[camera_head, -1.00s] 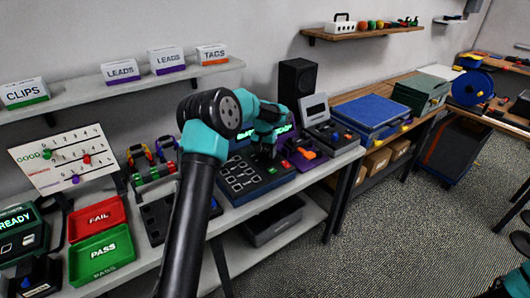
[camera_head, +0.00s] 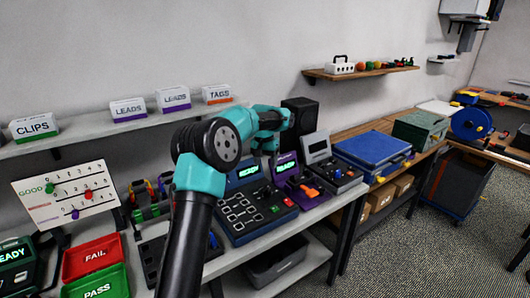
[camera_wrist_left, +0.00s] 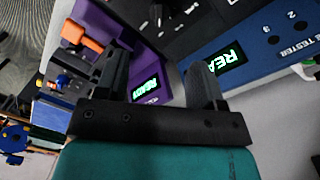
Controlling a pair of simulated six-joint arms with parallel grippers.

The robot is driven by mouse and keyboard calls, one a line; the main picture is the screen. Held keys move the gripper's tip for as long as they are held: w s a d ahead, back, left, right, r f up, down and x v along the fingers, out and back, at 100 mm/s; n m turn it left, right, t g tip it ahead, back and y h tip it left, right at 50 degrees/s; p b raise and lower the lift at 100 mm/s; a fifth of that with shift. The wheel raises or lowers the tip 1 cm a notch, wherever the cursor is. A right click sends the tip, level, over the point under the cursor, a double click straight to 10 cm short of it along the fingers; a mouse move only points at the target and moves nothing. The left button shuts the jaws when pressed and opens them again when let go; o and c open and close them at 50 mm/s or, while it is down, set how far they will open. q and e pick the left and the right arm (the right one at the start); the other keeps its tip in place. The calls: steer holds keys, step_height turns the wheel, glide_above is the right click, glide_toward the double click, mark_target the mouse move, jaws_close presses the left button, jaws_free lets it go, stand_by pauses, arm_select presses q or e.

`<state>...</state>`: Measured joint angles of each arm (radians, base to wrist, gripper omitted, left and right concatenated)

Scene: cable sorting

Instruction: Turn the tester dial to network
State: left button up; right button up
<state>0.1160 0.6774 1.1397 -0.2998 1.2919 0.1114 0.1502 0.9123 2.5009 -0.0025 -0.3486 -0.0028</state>
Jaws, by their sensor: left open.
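The blue tester (camera_head: 236,211) stands on the bench with a lit READY screen, and its blue face with TESTER lettering shows in the left wrist view (camera_wrist_left: 262,60). A purple unit (camera_head: 297,185) with its own READY screen stands right beside it, and shows in the left wrist view (camera_wrist_left: 120,32). My left gripper (camera_head: 270,160) is above the back of these two units. In the left wrist view its fingers (camera_wrist_left: 155,80) are apart with nothing between them. A dark knob (camera_wrist_left: 156,13) shows on a dark panel beyond the fingertips. I cannot read any dial setting.
An orange handle (camera_head: 309,191) sticks up from the purple unit. A grey device (camera_head: 320,150) and a blue case (camera_head: 372,152) stand to the right. A black speaker (camera_head: 300,116) stands behind. Red FAIL (camera_head: 93,256) and green PASS (camera_head: 97,285) trays are at the left.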

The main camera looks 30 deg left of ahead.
arm_select(q)
steer(key=shift+a+r, duration=0.15)
steer(key=shift+r, duration=2.05)
